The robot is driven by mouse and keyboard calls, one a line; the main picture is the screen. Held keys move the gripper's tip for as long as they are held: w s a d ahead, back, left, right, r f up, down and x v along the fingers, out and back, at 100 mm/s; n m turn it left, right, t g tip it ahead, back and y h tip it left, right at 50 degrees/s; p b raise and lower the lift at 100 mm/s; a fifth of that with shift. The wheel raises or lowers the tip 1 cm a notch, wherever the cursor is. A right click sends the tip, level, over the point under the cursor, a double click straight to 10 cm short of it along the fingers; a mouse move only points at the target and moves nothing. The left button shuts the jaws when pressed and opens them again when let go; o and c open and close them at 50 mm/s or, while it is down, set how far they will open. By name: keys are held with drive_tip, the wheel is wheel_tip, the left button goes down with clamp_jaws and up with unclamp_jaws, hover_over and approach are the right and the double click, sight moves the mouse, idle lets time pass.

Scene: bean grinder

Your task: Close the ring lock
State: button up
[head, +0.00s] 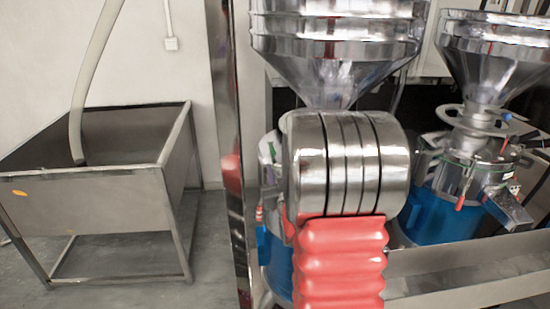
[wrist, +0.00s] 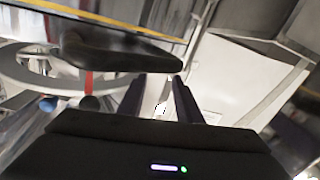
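Two metal grinders stand at the right in the head view: the right one (head: 437,215) has a blue lower body, a pale handwheel ring (head: 475,121) and red-tipped levers (head: 462,190). The near grinder's blue body (head: 275,262) is mostly hidden behind my arm. I cannot make out which part is the ring lock. In the wrist view, my gripper (wrist: 160,82) has its two dark fingers apart, with nothing seen between them. A dark, blurred bar (wrist: 120,52) lies just beyond the fingertips. A pale spoked ring (wrist: 30,72) is to their left. The head view does not show my gripper.
Steel hoppers (head: 335,45) rise above the grinders. A vertical steel post (head: 231,150) stands left of them, and a steel rail (head: 470,270) crosses low at the right. An open metal bin (head: 90,205) stands at the left, with bare floor around it.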

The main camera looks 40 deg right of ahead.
sight(274, 164)
drive_tip(key=x, duration=0.8)
drive_tip(key=shift+w+d, duration=0.1)
drive_tip(key=shift+w, duration=0.1)
drive_tip(key=shift+c, duration=0.3)
clamp_jaws()
